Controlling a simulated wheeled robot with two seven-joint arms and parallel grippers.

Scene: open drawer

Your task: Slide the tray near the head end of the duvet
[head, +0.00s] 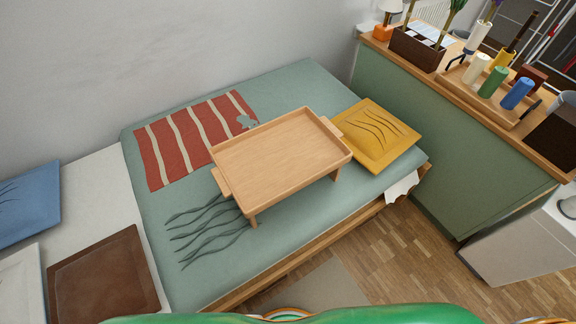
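A light wooden tray (280,152) with raised rims, side handles and short legs stands on the grey-green duvet (285,245). It sits around the middle to right part of the duvet, turned at an angle. A red panel with pale stripes (193,137) lies to its left, partly hidden behind the tray's corner. A yellow cushion (377,140) lies close to its right side; I cannot tell whether they touch. Dark wavy lines mark the duvet below left of the tray. Neither of my grippers is in view.
Blue (28,205) and brown (105,278) cushions lie at the left, where the bed is pale and uncovered by the duvet. A green cabinet (440,140) with a cluttered wooden top stands at the right. Wood floor (400,250) shows in front of the bed.

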